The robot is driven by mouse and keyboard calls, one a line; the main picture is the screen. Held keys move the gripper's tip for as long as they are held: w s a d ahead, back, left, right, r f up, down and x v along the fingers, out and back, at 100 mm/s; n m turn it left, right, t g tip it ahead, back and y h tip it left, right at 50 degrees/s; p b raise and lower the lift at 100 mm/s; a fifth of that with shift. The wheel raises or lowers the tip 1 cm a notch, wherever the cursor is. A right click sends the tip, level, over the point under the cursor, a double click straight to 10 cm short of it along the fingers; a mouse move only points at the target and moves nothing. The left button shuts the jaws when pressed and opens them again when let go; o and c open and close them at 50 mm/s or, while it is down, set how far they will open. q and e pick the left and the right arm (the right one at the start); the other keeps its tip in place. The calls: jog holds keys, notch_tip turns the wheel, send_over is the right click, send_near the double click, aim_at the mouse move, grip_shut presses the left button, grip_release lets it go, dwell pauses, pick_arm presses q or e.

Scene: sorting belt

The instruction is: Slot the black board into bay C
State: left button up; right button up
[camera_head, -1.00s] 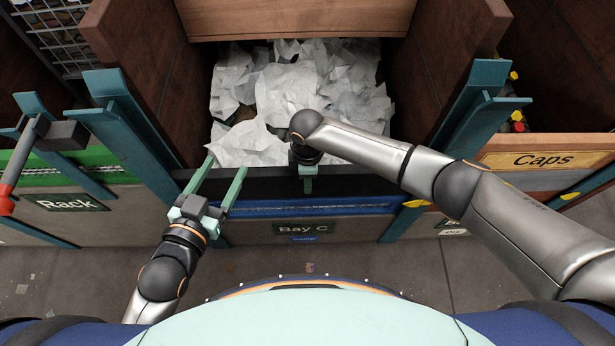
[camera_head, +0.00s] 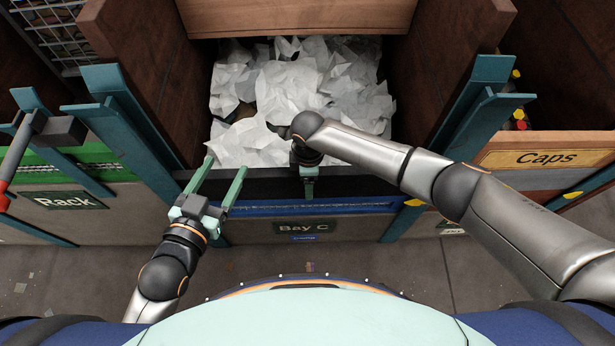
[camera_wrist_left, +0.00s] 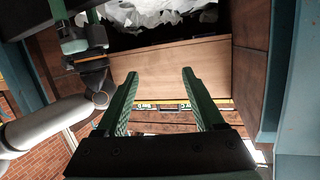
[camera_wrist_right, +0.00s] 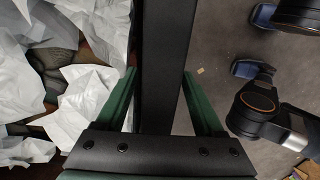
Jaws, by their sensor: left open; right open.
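The black board (camera_head: 265,186) lies as a long dark strip across the front of bay C, between the teal posts, with white crumpled paper behind it. The bay C sign (camera_head: 303,228) is below it. My right gripper (camera_head: 309,180) reaches down over the board near its middle. In the right wrist view, its open fingers stand on either side of the board (camera_wrist_right: 166,50), with gaps visible. My left gripper (camera_head: 225,166) is open near the board's left part, fingers pointing away from me.
White crumpled paper (camera_head: 290,95) fills the bay between tall brown side walls. Teal posts (camera_head: 135,130) flank its front.

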pick_arm(q)
notch_tip(320, 180, up, 7)
jog(key=w+m+t+h, duration=0.1)
jog(key=t, duration=0.1)
pick_arm(e)
jog(key=shift+w+r, duration=0.1)
notch_tip(320, 180, up, 4)
jog(key=shift+a+r+p, duration=0.1)
jog(key=shift+p, duration=0.85)
notch_tip(320, 180, up, 4)
jog(key=shift+f+p, duration=0.25)
jog(key=shift+p, duration=0.4)
notch_tip(320, 180, up, 4)
jog(key=shift+p, duration=0.65)
jog(key=shift+r, duration=0.5)
pick_arm(q)
jog(key=s+f+n+g+y, duration=0.1)
jog(key=s+f+g, duration=0.3)
jog(key=f, duration=0.4)
jog(key=s+f+n+g+y, duration=0.1)
jog(key=s+f+g, duration=0.2)
jog(key=f, duration=0.5)
jog(key=shift+s+d+g, duration=0.25)
jog(key=shift+s+g, duration=0.15)
jog(key=shift+s, duration=0.05)
